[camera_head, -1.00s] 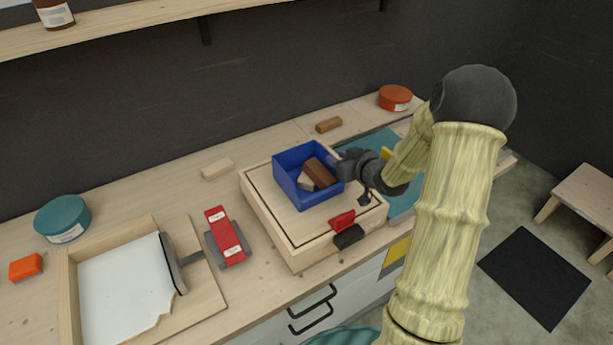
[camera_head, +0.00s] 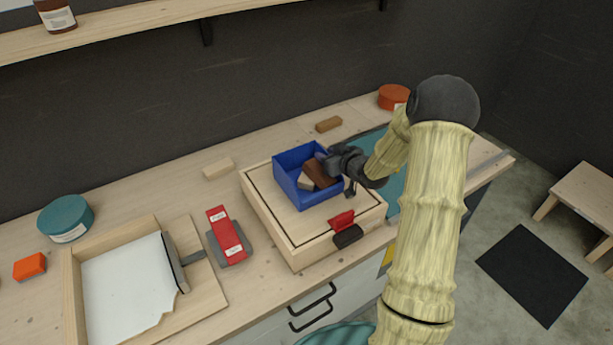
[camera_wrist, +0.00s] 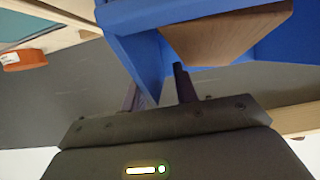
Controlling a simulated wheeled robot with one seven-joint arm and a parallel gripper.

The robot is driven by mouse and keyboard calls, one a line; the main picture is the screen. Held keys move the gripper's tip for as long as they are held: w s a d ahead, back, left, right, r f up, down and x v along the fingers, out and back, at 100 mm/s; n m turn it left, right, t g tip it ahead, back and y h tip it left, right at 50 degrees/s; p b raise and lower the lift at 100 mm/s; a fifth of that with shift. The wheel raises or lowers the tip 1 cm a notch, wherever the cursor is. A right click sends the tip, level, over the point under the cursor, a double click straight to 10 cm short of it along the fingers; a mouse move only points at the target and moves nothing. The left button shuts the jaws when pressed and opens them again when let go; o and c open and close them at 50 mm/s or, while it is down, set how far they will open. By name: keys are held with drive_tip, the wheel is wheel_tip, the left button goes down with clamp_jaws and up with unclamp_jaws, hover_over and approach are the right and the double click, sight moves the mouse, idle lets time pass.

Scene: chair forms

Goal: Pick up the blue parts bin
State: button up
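The blue parts bin (camera_head: 308,196) sits on a wooden box with a lid (camera_head: 270,207) on the bench. It holds a brown block (camera_head: 318,174) and a paler block (camera_head: 306,183). My gripper (camera_head: 328,162) is at the bin's right wall. In the wrist view the blue bin (camera_wrist: 140,50) fills the top, with the brown block (camera_wrist: 228,38) inside. There my gripper's fingers (camera_wrist: 157,90) stand apart on either side of a bin wall. A gap shows between the wall and the right finger; contact at the left finger is unclear.
A red-and-grey tool (camera_head: 229,236) lies left of the wooden box. A red latch (camera_head: 342,220) is on the box's front. A wooden tray (camera_head: 72,290), teal tin (camera_head: 66,217) and orange tin (camera_head: 393,96) stand on the bench. A shelf (camera_head: 130,22) runs above.

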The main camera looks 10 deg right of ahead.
idle(0.4)
clamp_jaws()
idle(1.3)
